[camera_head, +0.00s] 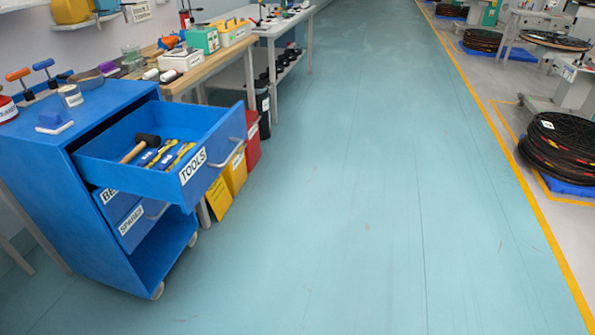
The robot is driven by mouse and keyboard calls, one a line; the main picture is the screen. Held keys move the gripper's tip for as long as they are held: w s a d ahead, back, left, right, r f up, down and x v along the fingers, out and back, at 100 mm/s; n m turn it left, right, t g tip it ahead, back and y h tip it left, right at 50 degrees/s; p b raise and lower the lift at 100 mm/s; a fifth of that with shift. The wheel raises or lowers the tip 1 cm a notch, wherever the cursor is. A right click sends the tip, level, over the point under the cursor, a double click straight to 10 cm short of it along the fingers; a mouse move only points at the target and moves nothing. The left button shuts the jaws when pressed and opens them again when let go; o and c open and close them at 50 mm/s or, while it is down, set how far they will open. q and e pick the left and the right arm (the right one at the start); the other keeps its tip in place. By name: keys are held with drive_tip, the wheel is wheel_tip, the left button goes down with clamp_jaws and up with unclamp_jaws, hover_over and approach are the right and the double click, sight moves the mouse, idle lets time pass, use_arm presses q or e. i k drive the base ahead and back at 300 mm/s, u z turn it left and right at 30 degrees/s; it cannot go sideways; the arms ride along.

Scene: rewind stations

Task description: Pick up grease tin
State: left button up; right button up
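A small grey cylindrical tin (70,96) with a pale label stands upright on top of the blue tool cabinet (95,215); it looks like the grease tin, but its label is too small to read. A red container (7,110) with a white label stands on the same top, cut off by the left picture edge. Neither of my grippers is in view.
The cabinet's TOOLS drawer (218,160) is pulled out, holding a hammer (140,148) and several other tools. A blue-and-white block (54,122) lies near the tin. Workbenches (205,75) stand behind. The floor (350,190) to the right is clear.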

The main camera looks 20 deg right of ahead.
sight(71, 98)
drive_tip(key=z, duration=0.5)
drive_tip(key=k, duration=0.25)
drive_tip(key=u, duration=1.2)
drive_tip(key=i, duration=0.85)
drive_tip(key=z, duration=0.55)
drive_tip(key=i, duration=0.75)
drive_tip(key=z, duration=0.8)
drive_tip(key=i, duration=0.5)
drive_tip(key=z, duration=0.1)
drive_tip(key=k, duration=0.75)
drive_tip(key=u, duration=0.25)
